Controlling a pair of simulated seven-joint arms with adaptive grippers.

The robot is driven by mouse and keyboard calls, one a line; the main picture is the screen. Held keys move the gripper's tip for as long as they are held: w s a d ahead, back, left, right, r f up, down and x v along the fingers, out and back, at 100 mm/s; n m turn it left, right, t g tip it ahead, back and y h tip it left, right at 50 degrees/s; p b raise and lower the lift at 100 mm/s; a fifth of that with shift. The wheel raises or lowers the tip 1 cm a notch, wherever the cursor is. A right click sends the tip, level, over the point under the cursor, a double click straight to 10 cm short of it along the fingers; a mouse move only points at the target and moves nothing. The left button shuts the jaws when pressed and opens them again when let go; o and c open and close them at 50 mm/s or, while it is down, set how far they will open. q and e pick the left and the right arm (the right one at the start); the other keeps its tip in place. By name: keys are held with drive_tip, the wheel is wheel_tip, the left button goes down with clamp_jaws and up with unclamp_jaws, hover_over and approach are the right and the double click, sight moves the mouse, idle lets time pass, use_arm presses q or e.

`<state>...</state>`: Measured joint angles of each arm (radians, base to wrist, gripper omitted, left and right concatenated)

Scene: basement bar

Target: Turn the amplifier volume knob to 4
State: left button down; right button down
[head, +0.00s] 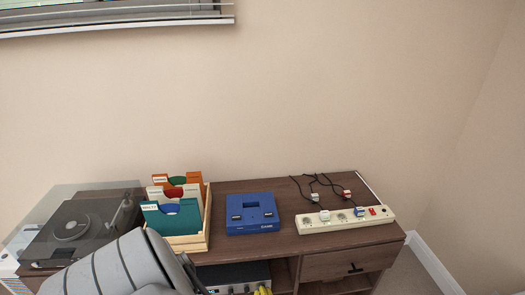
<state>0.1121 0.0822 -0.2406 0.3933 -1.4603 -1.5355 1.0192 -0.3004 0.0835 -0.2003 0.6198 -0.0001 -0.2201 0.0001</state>
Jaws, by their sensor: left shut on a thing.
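The amplifier (237,276) is a dark, silver-fronted box on the shelf under the cabinet top. Only its top and the upper strip of its front show, with small knobs along the bottom edge of the view. My left arm comes in from the lower left and hides the area left of the amplifier. My left gripper (263,290) shows only as yellow fingertips at the right end of the amplifier's front, shut on what appears to be the volume knob. The knob, its pointer and scale are hidden. My right gripper is not in view.
A turntable (72,226) with a clear lid stands at the left. A wooden crate (207,225) of records and a blue console (252,213) stand on the cabinet top (285,245). A power strip (344,220) with plugs lies at the right, above a drawer (348,262).

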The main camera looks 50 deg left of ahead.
use_arm(q)
drive_tip(key=shift+m, duration=0.3)
drive_tip(key=shift+m+g+y, duration=0.15)
drive_tip(key=shift+m+g, duration=0.3)
drive_tip(key=shift+m, duration=3.6)
drive_tip(key=shift+m+g+y, duration=0.1)
drive_tip(key=shift+m+g, duration=0.3)
drive_tip(key=shift+m, duration=3.7)
drive_tip(key=shift+m+g+y, duration=0.15)
drive_tip(key=shift+m+g, duration=0.3)
drive_tip(key=shift+m, duration=3.6)
drive_tip(key=c, duration=1.2)
unclamp_jaws()
drive_tip(key=v, duration=1.2)
